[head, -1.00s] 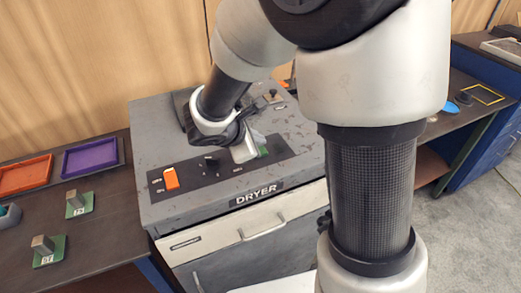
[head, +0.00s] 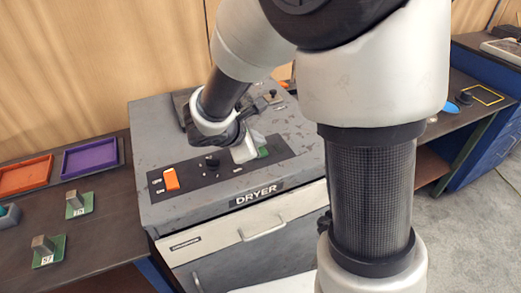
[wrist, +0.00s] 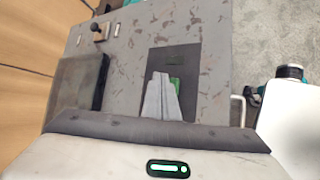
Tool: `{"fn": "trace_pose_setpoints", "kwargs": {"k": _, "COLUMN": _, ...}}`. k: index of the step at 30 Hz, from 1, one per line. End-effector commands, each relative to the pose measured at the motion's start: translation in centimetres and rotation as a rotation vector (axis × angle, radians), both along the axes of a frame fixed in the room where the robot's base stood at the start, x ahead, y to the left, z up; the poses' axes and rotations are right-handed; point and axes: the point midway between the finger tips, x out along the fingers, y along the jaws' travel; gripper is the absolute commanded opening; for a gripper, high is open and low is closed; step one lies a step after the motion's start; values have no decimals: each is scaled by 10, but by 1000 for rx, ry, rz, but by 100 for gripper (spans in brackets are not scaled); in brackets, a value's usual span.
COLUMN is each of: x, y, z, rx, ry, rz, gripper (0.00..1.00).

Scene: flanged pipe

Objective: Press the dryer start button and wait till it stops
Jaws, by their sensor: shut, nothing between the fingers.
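The grey dryer (head: 160,118) stands in the middle of the head view, with a "DRYER" label on its front edge. Its dark control panel (head: 200,179) carries an orange switch (head: 171,179) at the left and a black knob (head: 211,161) in the middle. A green button (head: 263,152) is at the panel's right end. My gripper (head: 246,153) is shut and empty, pointing down at the green button. In the wrist view the fingers (wrist: 161,98) partly cover the green button (wrist: 175,86); I cannot tell whether they touch it.
An orange tray (head: 26,176) and a purple tray (head: 91,157) lie on the left bench, with metal blocks on green bases (head: 79,204) in front. A drawer handle (head: 262,231) sticks out of the dryer's front. Another bench stands at the right.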

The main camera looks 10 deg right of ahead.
Motion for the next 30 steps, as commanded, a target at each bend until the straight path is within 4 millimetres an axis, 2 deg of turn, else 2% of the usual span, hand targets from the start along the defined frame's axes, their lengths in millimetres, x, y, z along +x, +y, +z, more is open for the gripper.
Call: {"fn": "trace_pose_setpoints", "kwargs": {"k": 30, "x": 0, "y": 0, "z": -8, "rx": 1, "ry": 0, "rz": -1, "gripper": 0}}
